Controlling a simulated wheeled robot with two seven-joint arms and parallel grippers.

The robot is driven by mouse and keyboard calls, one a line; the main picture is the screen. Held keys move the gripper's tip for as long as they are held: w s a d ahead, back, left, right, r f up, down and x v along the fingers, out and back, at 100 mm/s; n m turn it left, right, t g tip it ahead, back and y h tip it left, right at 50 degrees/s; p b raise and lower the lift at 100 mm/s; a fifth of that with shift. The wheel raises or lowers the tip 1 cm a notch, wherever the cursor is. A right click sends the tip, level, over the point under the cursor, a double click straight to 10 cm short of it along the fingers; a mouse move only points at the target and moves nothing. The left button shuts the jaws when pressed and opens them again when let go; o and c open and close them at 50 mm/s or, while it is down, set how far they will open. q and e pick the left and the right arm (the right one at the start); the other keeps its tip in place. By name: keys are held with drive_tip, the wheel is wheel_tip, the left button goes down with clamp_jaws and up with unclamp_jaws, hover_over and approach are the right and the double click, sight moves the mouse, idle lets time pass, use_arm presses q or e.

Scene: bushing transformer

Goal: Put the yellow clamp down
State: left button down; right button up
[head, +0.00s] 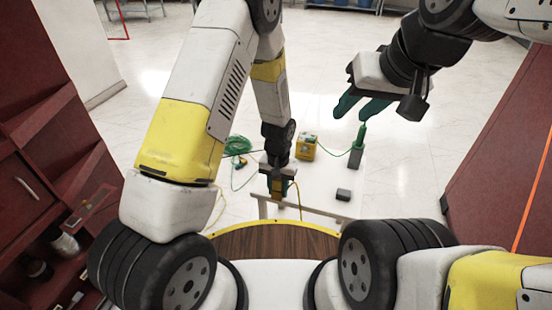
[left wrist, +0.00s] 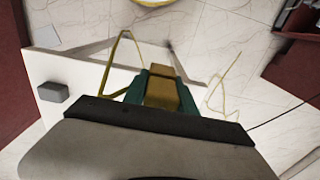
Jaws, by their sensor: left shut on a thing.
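The yellow clamp (left wrist: 161,86) is between the green fingers of my left gripper (left wrist: 160,95) in the left wrist view, and the gripper is shut on it. In the head view my left gripper (head: 278,186) points down at the near left part of the white table (head: 318,183), with a small bit of the clamp showing. A thin yellow cable (left wrist: 112,62) runs up beside the clamp. I cannot tell whether the clamp touches the table. My right gripper (head: 361,106) is raised to the right, its green fingers apart with nothing between them.
A small dark block (head: 343,195) lies on the table's near right part. A yellow box (head: 306,146) and a grey block with a green upright piece (head: 356,155) stand farther back. Dark red cabinets (head: 40,120) flank the room.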

use_arm(q)
drive_tip(key=w, duration=0.2)
drive_tip(key=w+a, duration=0.1)
drive_tip(key=w, duration=0.2)
drive_tip(key=w+a, duration=0.1)
drive_tip(key=w, duration=0.1)
drive_tip(key=shift+w+f, duration=0.2)
drive_tip(key=shift+f, duration=0.1)
drive_tip(key=shift+w+a+f, duration=0.2)
drive_tip(key=shift+w, duration=0.25)
drive_tip(key=shift+f, duration=1.6)
drive_tip(key=shift+f, duration=0.15)
drive_tip(key=c, duration=1)
unclamp_jaws()
